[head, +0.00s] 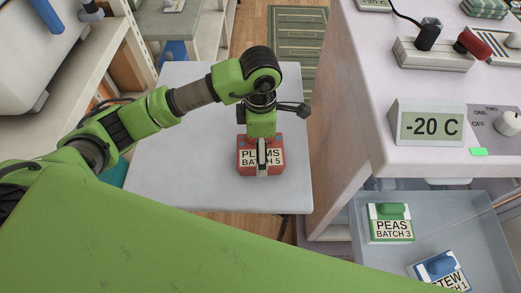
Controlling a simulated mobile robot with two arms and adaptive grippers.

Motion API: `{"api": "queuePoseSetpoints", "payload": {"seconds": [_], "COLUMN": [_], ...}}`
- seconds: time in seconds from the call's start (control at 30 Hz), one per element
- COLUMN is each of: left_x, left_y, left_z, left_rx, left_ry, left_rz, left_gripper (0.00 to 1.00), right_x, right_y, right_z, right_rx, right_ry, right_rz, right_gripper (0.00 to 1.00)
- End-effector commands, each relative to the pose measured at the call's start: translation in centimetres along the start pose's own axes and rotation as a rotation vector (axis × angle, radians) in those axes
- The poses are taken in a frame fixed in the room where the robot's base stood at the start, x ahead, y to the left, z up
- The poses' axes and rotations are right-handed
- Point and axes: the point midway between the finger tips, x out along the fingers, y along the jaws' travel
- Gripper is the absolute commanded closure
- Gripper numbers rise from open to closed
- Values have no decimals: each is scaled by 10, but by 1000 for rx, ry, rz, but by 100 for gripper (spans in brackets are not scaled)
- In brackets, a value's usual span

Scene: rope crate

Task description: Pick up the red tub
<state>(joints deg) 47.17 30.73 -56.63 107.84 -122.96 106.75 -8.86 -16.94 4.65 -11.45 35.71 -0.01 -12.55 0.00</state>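The red tub (246,168) stands on the light grey table top (170,130), its front label reading "PLUMS BATCH 5". My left gripper (262,160) points down over the tub, and a grey finger covers the middle of the label. The tub's top is largely hidden by the gripper, and a second finger is not clearly visible. I cannot tell whether the fingers grip the tub. My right gripper is out of view.
To the right, an open drawer (365,245) holds a green "PEAS" tub (391,238) and a blue "STEW" tub (437,266). Above it is a counter with a display (430,126) reading "-20 C". The table around the red tub is clear. Shelving stands at left.

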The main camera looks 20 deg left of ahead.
Motion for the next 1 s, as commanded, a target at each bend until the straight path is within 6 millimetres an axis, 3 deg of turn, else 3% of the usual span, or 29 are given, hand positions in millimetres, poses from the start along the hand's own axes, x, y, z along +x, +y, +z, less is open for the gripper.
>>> {"api": "queuePoseSetpoints", "payload": {"seconds": [0.13, 0.4, 0.6, 1.0], "left_x": [15, 18, 18, 11], "left_y": [0, 1, 1, 2], "left_z": [0, 1, 1, 1], "left_rx": [-1, 0, 0, 1], "left_ry": [0, -2, -2, -3], "left_rz": [-1, 1, 1, 4], "left_gripper": [3, 6, 53, 53], "right_x": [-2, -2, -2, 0], "right_y": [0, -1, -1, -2], "right_z": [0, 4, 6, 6], "right_rx": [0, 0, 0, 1], "right_ry": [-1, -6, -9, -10], "right_rz": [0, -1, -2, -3], "right_gripper": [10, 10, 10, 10]}}
